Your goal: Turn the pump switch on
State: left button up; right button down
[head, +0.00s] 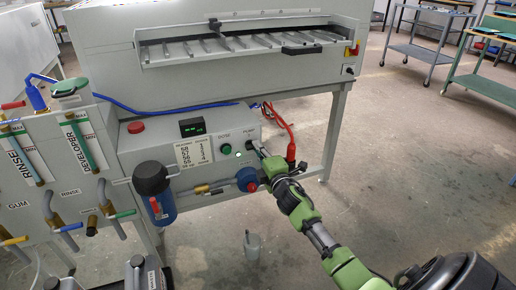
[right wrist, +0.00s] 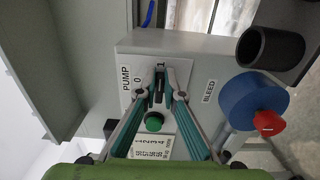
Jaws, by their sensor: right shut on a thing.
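The pump switch (right wrist: 160,84) is a small dark part on the grey control box, beside the PUMP label and a "0" mark in the right wrist view. My right gripper (right wrist: 160,72) has its two fingertips closed around it. In the head view my right gripper (head: 258,149) reaches in from the lower right to the right end of the control box (head: 160,142). The fingers hide most of the switch, so its exact position cannot be read. My left gripper is in neither view.
A green button (right wrist: 154,122) sits close by the fingers. A blue round part with a red knob (right wrist: 268,122) is at the right in the wrist view. A blue filter (head: 158,195), a red button (head: 136,127) and red hoses (head: 288,132) are near the box.

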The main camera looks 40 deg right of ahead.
jog(key=shift+f, duration=0.1)
dwell(0.5)
jog(key=c, duration=2.2)
grip_release()
jog(key=shift+o, duration=0.2)
jog(key=v, duration=1.2)
jog(key=shift+d, duration=0.1)
